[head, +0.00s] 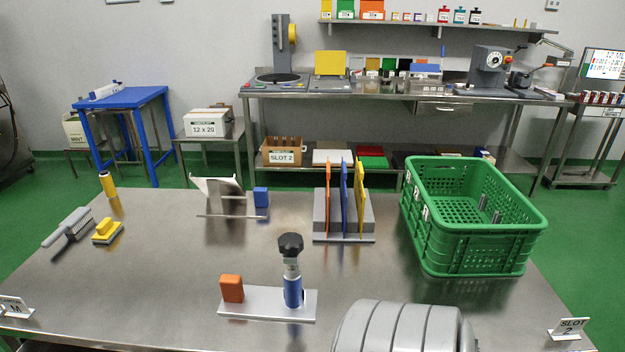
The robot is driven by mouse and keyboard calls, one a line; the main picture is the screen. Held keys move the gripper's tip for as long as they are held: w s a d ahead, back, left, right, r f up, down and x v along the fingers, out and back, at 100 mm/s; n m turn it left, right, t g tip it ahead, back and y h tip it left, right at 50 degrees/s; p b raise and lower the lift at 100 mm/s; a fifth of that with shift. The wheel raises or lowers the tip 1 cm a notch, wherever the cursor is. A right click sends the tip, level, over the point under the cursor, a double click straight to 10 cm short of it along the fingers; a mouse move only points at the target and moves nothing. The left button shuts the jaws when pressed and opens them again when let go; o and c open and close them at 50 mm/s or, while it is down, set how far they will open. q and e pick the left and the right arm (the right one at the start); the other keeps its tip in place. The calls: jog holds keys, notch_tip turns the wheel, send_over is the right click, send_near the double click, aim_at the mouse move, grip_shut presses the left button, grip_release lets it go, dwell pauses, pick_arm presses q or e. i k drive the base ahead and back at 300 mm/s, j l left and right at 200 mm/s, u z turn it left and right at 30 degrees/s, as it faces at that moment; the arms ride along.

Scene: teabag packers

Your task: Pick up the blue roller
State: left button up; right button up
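A blue roller (293,291) stands upright on a flat metal plate (265,309) near the front middle of the steel table. A metal shaft and a black knob (291,244) rise above it. An orange block (232,288) stands on the same plate, to the left of the roller and apart from it.
On the steel table (150,275), a green crate (475,250) stands right. A rack of coloured dividers (343,215) and a metal stand with a blue block (261,197) are behind the roller. Brushes (107,231) lie left. A grey ribbed body (400,328) fills the front right.

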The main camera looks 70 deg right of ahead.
aim_at(292, 279)
jog(key=k+z, duration=0.15)
jog(key=z, duration=1.5)
